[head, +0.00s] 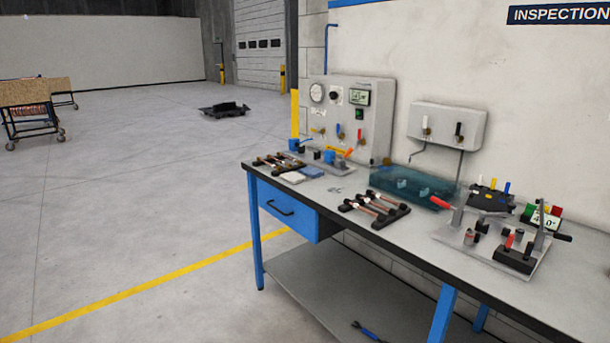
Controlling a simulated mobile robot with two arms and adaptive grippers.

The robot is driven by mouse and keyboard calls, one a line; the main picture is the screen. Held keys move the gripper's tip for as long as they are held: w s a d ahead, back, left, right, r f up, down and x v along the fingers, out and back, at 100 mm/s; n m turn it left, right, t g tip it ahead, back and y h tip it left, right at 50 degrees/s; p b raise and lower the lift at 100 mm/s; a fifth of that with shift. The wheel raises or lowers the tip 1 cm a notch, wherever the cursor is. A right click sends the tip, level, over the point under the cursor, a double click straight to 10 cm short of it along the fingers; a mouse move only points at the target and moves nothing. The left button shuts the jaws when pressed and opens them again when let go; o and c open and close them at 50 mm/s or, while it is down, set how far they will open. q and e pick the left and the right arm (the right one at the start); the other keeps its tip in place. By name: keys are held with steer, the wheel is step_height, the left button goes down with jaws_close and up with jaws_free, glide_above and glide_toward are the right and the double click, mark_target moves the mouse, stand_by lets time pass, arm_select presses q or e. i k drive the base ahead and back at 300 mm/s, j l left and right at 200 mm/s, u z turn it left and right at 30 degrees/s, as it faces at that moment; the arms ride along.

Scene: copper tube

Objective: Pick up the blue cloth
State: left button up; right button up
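Neither of my grippers shows in the head view.
Racks of copper tubes (374,211) and (278,162), a teal transparent box (412,187) and a fixture plate (490,240) crowd the bench. A gauge panel (352,120) stands behind. A blue drawer (286,211) hangs below. The floor to the left is open.

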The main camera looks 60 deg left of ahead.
mark_target(314, 173)
steer(key=u, duration=2.05)
steer(key=i, duration=0.25)
steer(key=j+u, duration=0.05)
steer(key=j, duration=0.05)
